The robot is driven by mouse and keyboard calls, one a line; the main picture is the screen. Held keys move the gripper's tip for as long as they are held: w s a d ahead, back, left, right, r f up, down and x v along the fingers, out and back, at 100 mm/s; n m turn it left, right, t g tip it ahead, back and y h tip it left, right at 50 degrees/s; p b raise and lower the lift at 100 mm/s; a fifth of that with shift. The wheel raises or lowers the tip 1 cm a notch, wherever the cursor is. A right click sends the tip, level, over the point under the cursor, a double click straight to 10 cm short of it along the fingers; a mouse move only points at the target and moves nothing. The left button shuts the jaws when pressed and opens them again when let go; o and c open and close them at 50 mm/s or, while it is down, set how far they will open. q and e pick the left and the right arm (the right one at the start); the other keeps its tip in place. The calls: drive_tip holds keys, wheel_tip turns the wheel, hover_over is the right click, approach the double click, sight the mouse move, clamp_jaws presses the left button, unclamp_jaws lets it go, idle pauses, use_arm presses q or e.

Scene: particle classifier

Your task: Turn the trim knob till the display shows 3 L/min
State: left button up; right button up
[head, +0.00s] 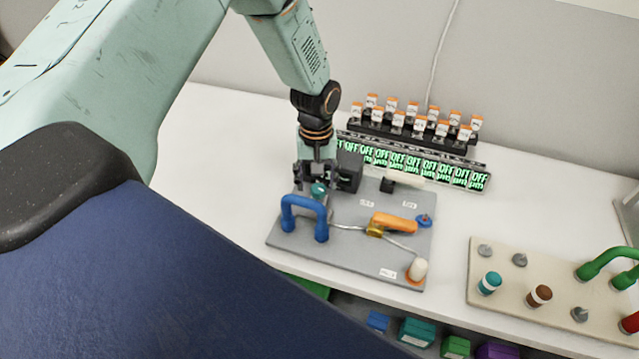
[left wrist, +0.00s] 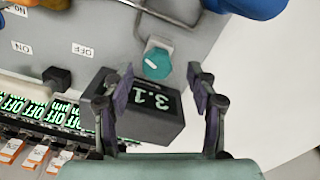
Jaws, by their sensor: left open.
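The teal trim knob (left wrist: 156,61) with a white mark sits on the grey panel in the left wrist view; it also shows in the head view (head: 319,189). In the head view my left gripper (head: 316,172) is right over the knob. My right gripper is not in view.
A blue handle (head: 303,204) stands close in front of the knob. The grey panel (head: 345,262) also carries an orange lever (head: 394,222) and a black switch (head: 388,185). A beige panel (head: 530,315) lies right.

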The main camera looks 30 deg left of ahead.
use_arm(q)
drive_tip(key=shift+s+d+f, duration=0.1)
drive_tip(key=shift+d+f, duration=0.15)
drive_tip(key=shift+f, duration=0.55)
drive_tip(key=shift+w+a+f, duration=0.2)
drive_tip(key=shift+s+d+r, duration=0.15)
drive_tip(key=shift+d, duration=0.05)
drive_tip(key=c, duration=1.1)
drive_tip(key=shift+m+p, duration=0.3)
drive_tip(key=shift+m, duration=0.7)
drive_tip(key=shift+c, duration=0.2)
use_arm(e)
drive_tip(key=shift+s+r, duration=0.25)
use_arm(q)
drive_tip(key=o, duration=0.8)
drive_tip(key=shift+a, duration=0.1)
drive_tip(key=shift+c, duration=0.2)
drive_tip(key=o, duration=0.4)
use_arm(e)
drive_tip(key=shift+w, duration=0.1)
